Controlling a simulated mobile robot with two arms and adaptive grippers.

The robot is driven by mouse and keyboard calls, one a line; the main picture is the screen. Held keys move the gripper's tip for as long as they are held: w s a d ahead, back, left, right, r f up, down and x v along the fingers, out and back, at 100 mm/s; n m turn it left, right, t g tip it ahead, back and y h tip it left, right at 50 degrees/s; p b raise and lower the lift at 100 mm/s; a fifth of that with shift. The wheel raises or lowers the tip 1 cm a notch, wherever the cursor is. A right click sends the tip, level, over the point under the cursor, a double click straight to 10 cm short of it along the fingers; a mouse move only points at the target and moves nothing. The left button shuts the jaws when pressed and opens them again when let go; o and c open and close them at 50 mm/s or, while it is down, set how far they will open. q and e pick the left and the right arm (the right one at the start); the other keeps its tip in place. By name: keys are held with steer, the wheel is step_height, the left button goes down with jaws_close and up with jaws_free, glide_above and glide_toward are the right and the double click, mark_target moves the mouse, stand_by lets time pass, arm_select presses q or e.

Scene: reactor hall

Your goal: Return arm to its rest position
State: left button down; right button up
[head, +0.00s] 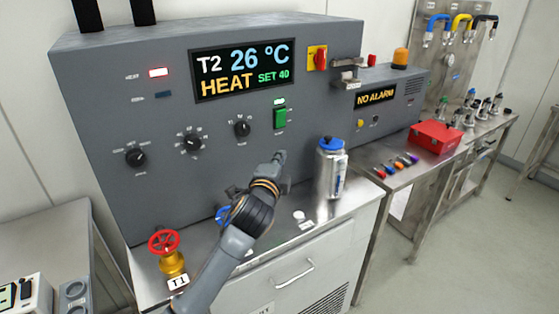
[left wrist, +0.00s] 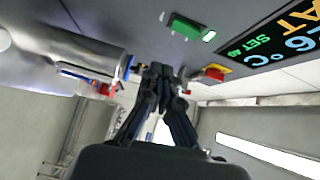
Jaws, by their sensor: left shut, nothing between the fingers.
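My left arm reaches up from the bottom of the head view to the front of the grey control panel (head: 225,165). My left gripper (head: 281,158) is shut and empty, below the green rocker switch (head: 280,118) and left of the steel bottle with a blue lid (head: 331,172). In the left wrist view its fingers (left wrist: 160,72) are together with nothing between them. The green switch (left wrist: 190,27) shows above them, apart from the fingertips. I cannot tell whether the gripper touches the panel. My right gripper is not in view.
The display (head: 240,70) reads T2 26 °C, HEAT, SET 40. A red valve wheel (head: 164,243) stands left of my forearm, and a blue one (head: 223,214) is partly hidden behind it. A red box (head: 435,136) sits on the right bench. Floor at right is clear.

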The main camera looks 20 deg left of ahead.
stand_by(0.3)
arm_select(q)
steer(key=s+f+n+g, duration=0.65)
steer(key=s+f, duration=0.95)
steer(key=f, duration=0.3)
steer(key=s+d+f+n+g+h, duration=0.1)
steer(key=s+f+n+g, duration=0.35)
steer(key=s, duration=0.85)
steer(key=s+d+f+n+g+h, duration=0.1)
steer(key=s+d+f+n+g, duration=0.3)
steer(key=s, duration=0.8)
step_height(320, 180, down, 27)
steer(key=s+a+m, duration=0.1)
steer(key=s+a, duration=0.1)
steer(key=s+a+f+g, duration=0.1)
steer(key=s+a+f, duration=0.2)
steer(key=s+f, duration=1.3)
steer(key=shift+s+b, duration=0.15)
steer(key=shift+b, duration=0.3)
